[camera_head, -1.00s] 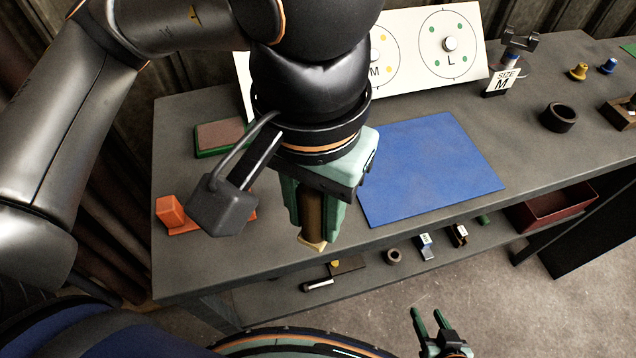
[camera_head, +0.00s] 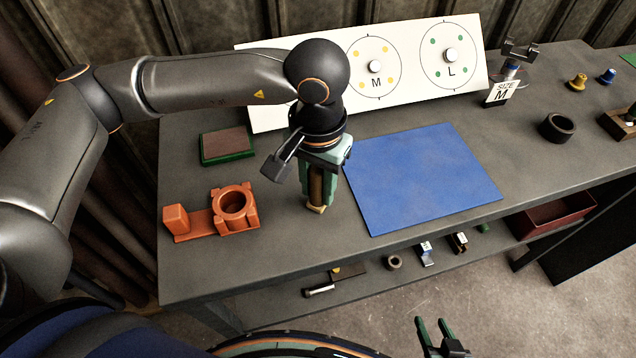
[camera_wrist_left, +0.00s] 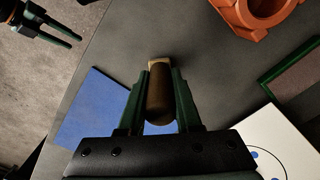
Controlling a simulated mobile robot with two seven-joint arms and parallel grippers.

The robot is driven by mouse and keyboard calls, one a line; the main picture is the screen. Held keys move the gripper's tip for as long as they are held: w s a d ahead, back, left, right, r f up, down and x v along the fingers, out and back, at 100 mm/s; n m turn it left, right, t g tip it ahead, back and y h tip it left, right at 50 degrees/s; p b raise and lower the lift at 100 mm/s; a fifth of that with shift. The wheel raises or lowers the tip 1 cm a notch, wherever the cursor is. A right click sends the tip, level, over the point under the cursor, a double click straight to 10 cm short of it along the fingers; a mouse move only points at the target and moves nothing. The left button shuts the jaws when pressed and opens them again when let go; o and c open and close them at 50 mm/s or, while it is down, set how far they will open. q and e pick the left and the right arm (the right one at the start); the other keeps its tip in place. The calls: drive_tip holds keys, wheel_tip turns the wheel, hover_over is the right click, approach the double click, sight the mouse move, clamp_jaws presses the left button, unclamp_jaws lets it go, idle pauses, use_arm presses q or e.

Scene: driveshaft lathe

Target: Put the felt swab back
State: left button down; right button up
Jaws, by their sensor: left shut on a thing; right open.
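My left gripper (camera_head: 318,190) is shut on the felt swab (camera_head: 316,208), which has a brown handle and a pale tip pointing down. It is between the orange holder and the blue mat; I cannot tell whether the tip touches the table. In the left wrist view the swab (camera_wrist_left: 159,95) lies between the green fingers of the left gripper (camera_wrist_left: 160,85). An orange holder with a round, empty-looking socket (camera_head: 236,207) stands left of the swab. My right gripper (camera_head: 436,330) is open and empty, low in front of the table.
A blue mat (camera_head: 420,180) lies right of the swab. A green-edged pad (camera_head: 227,146) is behind the orange holder. A white board (camera_head: 410,75) leans at the back. A dark ring (camera_head: 557,127) and a size M stand (camera_head: 503,92) are at right. A lower shelf holds small parts.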

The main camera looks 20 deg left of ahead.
use_arm(q)
drive_tip(key=shift+f, duration=0.3)
drive_tip(key=c, duration=0.6)
unclamp_jaws()
wheel_tip(320, 180, up, 12)
drive_tip(key=shift+r+b, duration=0.1)
drive_tip(key=shift+b, duration=0.3)
